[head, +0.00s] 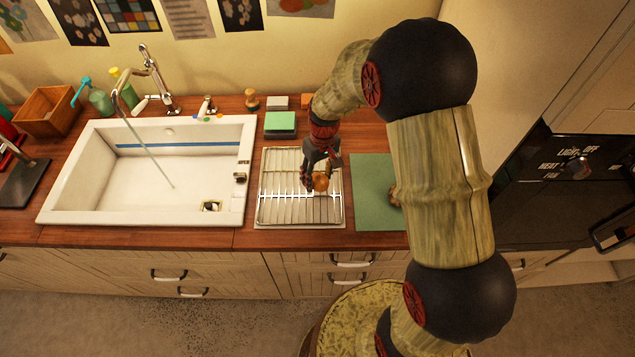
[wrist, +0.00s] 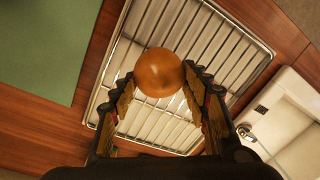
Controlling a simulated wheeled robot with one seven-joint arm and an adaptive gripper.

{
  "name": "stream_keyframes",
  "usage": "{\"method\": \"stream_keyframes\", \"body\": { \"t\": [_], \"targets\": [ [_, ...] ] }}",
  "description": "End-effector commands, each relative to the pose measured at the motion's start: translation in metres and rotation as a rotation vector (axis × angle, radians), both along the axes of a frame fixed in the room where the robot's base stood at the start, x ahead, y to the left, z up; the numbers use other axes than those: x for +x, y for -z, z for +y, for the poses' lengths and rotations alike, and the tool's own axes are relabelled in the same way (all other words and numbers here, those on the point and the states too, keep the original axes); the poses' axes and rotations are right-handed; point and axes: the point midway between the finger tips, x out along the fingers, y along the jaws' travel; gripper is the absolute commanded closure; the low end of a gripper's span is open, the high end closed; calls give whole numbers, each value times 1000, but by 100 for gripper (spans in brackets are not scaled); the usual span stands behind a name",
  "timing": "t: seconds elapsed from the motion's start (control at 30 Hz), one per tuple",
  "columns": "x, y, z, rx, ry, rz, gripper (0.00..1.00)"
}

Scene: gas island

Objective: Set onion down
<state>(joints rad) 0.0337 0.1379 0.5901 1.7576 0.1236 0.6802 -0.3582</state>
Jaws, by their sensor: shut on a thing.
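The onion (head: 320,183) is a round, orange-brown ball held at the tips of my gripper (head: 322,172). In the wrist view the onion (wrist: 159,72) sits between the two fingers of my gripper (wrist: 158,85), which is shut on it. The onion is over the metal dish rack (head: 271,215), whose wire bars also show in the wrist view (wrist: 230,47). I cannot tell whether the onion touches the bars. The rack is otherwise bare where it shows.
A white sink (head: 90,185) with running water is left of the rack. A green mat (head: 372,212) lies right of it, with a small brown thing (head: 394,196) partly behind my arm. Sponges (head: 280,122) are behind the rack. The wooden counter's front edge runs just before it.

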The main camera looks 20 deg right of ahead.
Motion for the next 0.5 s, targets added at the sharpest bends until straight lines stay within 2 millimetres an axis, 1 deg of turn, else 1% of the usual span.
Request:
{"method": "stream_keyframes", "body": {
  "t": [0.03, 0.23, 0.5],
  "targets": [
    [3, 5, 0, 1, 0, 2, 86],
    [2, 31, 0, 1, 1, 2, 86],
    [2, 33, 0, 0, 0, 0, 86]
  ]
}}
